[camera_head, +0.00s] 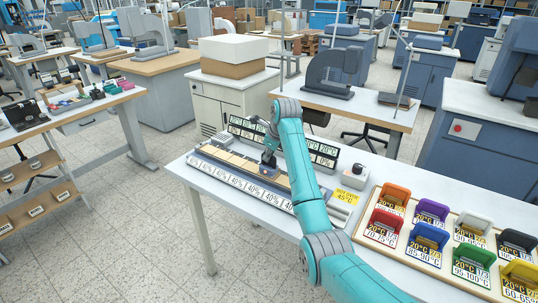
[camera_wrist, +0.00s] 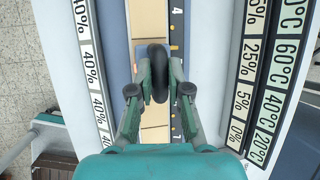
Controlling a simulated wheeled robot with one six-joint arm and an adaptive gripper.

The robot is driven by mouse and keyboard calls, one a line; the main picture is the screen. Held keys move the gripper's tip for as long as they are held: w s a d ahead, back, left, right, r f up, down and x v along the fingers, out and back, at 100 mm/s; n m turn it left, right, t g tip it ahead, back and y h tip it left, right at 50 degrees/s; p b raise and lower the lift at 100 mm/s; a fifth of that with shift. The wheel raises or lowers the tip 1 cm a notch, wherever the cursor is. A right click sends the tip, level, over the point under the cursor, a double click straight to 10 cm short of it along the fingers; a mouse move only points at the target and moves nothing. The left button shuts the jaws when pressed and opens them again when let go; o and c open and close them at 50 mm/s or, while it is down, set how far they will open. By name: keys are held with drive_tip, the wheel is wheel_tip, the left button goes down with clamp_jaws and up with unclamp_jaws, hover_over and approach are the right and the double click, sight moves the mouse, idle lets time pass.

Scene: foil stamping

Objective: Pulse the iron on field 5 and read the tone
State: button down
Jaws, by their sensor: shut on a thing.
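My gripper (camera_head: 269,149) is shut on the black handle of the iron (camera_head: 265,170), over the strip of cream fields (camera_head: 222,155) on the white table. In the wrist view the fingers close around the black handle (camera_wrist: 157,72), and the iron's body below is mostly hidden. Cream fields (camera_wrist: 150,20) show above and below the handle there. A figure 4 stands beside the strip at the top; a lower figure is partly hidden. I cannot tell which field lies under the iron, or whether it touches. A yellow sign (camera_head: 348,196) appears to read 45°C.
White 40% labels (camera_head: 240,183) line the strip's front edge; dark boards with °C and % values (camera_head: 322,155) stand behind. A white device with a black knob (camera_head: 356,173) is to the right. Several coloured holders stand on a tray (camera_head: 365,229) at the right.

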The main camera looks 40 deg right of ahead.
drive_tip(key=shift+r, duration=2.2)
